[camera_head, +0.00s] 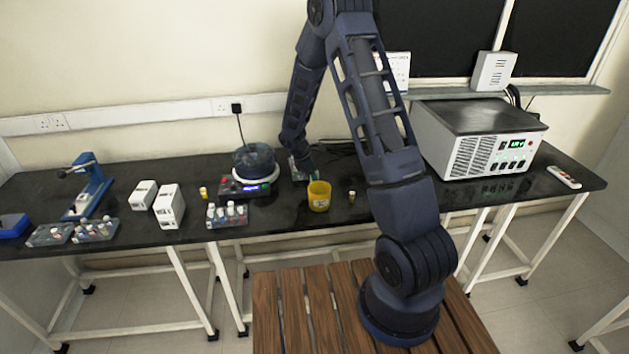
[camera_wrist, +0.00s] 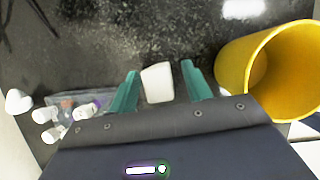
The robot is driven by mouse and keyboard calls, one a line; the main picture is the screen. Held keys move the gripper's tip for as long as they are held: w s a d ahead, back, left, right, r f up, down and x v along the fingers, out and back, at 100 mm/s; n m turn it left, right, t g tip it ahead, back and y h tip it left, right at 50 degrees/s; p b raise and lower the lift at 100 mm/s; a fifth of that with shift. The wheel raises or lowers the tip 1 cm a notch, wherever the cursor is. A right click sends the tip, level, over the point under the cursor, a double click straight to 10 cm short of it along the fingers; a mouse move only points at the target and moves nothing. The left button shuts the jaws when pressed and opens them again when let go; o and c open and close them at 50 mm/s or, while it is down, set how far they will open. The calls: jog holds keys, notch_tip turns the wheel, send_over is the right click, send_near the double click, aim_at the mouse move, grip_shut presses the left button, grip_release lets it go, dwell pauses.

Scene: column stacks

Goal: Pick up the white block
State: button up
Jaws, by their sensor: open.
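A small white block (camera_wrist: 157,84) lies on the dark bench top in the wrist view. My gripper (camera_wrist: 160,70) is open, with one green finger on each side of the block in the picture. Gaps show between the block and both fingers, so it is not gripped. I cannot tell how far the fingertips are above the bench. In the head view my arm reaches down behind the yellow cup (camera_head: 319,198), and I cannot make out the block there.
The yellow cup stands close to the right of my gripper in the wrist view (camera_wrist: 262,70). A rack of white-capped vials (camera_head: 227,215) stands to the left. Two white boxes (camera_head: 169,207) are further left. A large power supply (camera_head: 478,140) stands at the right.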

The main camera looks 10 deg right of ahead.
jog(key=x, duration=0.2)
jog(key=shift+d+f, duration=0.15)
jog(key=shift+f, duration=0.1)
jog(key=c, duration=1)
jog(key=shift+c, duration=0.2)
